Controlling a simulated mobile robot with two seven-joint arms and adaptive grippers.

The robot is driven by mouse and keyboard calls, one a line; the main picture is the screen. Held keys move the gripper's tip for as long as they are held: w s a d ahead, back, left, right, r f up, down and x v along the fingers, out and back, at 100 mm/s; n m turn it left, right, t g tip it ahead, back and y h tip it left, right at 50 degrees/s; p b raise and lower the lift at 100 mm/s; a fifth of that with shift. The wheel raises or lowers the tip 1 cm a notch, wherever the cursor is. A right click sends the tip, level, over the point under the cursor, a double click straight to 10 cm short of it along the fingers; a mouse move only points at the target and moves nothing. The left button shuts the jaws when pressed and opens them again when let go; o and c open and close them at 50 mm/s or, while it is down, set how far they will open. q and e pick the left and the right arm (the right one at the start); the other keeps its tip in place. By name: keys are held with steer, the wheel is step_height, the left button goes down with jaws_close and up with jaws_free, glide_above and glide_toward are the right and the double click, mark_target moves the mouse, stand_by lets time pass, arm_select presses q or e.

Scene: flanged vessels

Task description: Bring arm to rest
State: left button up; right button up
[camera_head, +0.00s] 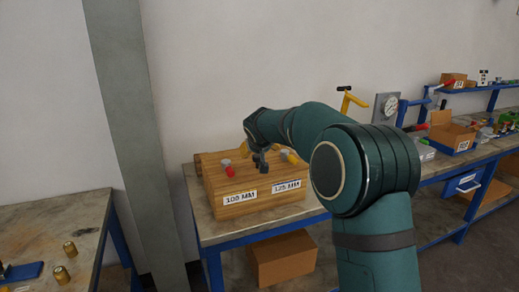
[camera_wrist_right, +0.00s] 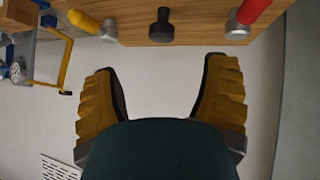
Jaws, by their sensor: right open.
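My right arm (camera_head: 365,165) reaches in from the lower right of the head view, over the workbench. Its gripper (camera_head: 258,157) is above the wooden box (camera_head: 245,208), partly hidden by the wrist. In the right wrist view the gripper (camera_wrist_right: 160,70) has its two ribbed yellow fingers wide apart, with nothing between them. The wooden box (camera_wrist_right: 190,32) lies beyond the fingertips there. A red-handled tool (camera_wrist_right: 250,14), a black knobbed piece (camera_wrist_right: 160,26) and a yellow-handled tool (camera_wrist_right: 88,22) stand in it. My left gripper is in neither view.
The box carries two white size labels and stands on a blue-framed workbench (camera_head: 225,233). A cardboard box (camera_head: 282,258) sits underneath. A grey pillar (camera_head: 135,130) rises left of the bench. Another table (camera_head: 45,220) with brass pieces is at lower left. More shelves and boxes stand right.

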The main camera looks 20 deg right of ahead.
stand_by(0.3)
steer(key=s+a+f+g+y, duration=0.1)
steer(key=s+a+f+y, duration=0.2)
steer(key=f, duration=0.6)
steer(key=s+a+f+n+g, duration=0.1)
steer(key=s+a+f, duration=0.35)
steer(key=f, duration=0.55)
steer(key=s+a+f+g+y, duration=0.1)
steer(key=s+a+f+y, duration=0.15)
steer(key=a+f, duration=0.45)
steer(key=s+a+f+g, duration=0.1)
steer(key=s+a+f, duration=0.2)
steer(key=s, duration=0.6)
steer(key=s+a+f+g+y, duration=0.1)
steer(key=s+a+f+g, duration=0.1)
steer(key=s+f, duration=0.5)
steer(key=s+a+f+g+y, duration=0.1)
steer(key=s+a+f, duration=0.2)
steer(key=s, duration=0.8)
step_height(320, 180, down, 3)
steer(key=shift+a+r+m, duration=0.1)
steer(key=shift+a+m, duration=0.3)
